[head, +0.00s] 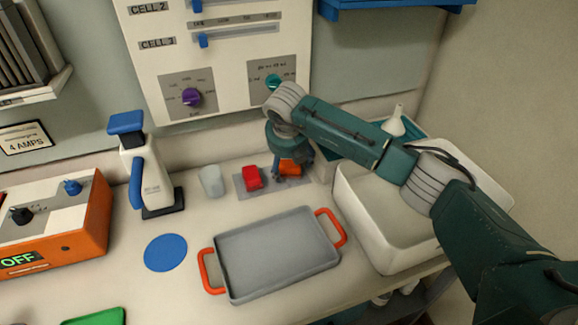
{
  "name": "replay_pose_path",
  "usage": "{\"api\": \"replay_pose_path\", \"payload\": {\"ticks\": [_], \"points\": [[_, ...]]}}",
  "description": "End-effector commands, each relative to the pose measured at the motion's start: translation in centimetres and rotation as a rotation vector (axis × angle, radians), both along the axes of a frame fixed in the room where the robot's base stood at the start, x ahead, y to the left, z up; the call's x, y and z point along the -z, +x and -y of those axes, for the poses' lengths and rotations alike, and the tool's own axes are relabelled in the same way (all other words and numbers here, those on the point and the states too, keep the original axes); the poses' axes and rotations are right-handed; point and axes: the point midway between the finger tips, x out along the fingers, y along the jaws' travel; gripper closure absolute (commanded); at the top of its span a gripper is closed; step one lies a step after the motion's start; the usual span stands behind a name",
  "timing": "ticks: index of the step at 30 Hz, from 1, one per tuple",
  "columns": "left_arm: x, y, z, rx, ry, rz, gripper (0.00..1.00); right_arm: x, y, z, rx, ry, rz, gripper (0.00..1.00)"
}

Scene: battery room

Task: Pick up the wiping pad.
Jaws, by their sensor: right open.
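A red block (252,178) and an orange block (289,168) sit side by side on a small grey mat (270,186) at the back of the counter. I cannot tell for certain which of them is the wiping pad. My right gripper (292,171) points down over the orange block, with its fingers open around or just above it. The fingers partly hide the orange block, and whether they touch it is unclear. My left gripper is not in view.
A grey tray (277,254) with orange handles lies in front of the mat. A white basin (385,207) stands right, under my right arm. A whitish cup (212,181), blue disc (166,252) and white-blue handheld device (150,175) are left. A control panel (224,62) rises behind.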

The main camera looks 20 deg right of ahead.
Motion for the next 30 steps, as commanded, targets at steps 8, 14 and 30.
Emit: {"api": "replay_pose_path", "payload": {"ticks": [8, 14, 30], "points": [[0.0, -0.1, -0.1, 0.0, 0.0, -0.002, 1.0, 0.0, 0.0, 0.0, -0.001, 0.0, 0.0, 0.46], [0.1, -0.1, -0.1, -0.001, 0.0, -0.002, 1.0, 0.0, 0.0, 0.0, -0.001, 0.0, 0.0, 0.79], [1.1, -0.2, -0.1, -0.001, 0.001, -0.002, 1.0, -3.2, 0.1, 0.0, -0.001, 0.0, 0.005, 0.91]]}}
